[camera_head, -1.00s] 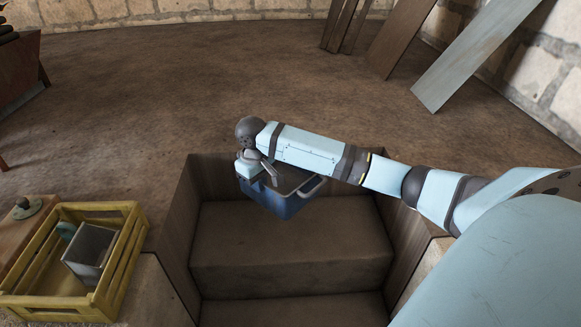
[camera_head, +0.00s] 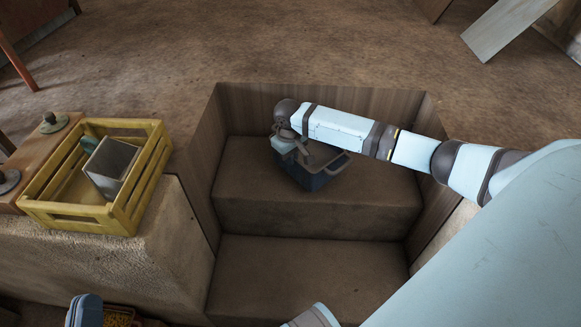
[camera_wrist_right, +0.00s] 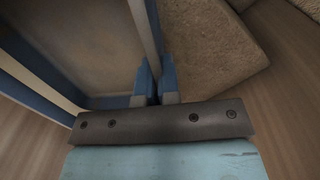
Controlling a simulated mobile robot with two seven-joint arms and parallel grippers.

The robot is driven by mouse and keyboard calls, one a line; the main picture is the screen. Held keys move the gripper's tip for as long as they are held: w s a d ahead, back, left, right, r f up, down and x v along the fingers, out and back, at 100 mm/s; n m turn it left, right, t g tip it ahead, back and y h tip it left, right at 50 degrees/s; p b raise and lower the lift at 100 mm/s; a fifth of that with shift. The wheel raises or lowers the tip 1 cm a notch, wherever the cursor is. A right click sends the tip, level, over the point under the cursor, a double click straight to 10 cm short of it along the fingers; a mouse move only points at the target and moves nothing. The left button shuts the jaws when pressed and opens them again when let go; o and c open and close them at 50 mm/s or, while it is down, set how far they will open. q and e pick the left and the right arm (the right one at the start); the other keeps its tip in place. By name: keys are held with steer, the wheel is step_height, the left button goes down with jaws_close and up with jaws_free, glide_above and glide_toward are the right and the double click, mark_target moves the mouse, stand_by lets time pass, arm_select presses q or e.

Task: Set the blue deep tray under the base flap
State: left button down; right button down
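The blue deep tray (camera_head: 318,178) is in the sunken stepped pit in the head view, over its upper step; I cannot tell if it touches the step. My right gripper (camera_head: 298,148) is at the tray's left rim. In the right wrist view, the fingers of the right gripper (camera_wrist_right: 156,88) are closed on the wall of the blue tray (camera_wrist_right: 90,55), whose inside looks empty. I cannot identify the base flap.
A yellow slatted crate (camera_head: 125,215) holding a grey metal box (camera_head: 108,168) stands on the ledge left of the pit. The pit has upright walls around it and a lower step (camera_head: 300,275) in front. Boards lean at the back right.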

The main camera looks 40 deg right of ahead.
mark_target(291, 170)
step_height(291, 170, down, 4)
steer(key=shift+f+b, duration=0.15)
steer(key=shift+b, duration=0.65)
steer(key=c, duration=1.4)
jaws_free()
steer(key=shift+o, duration=0.2)
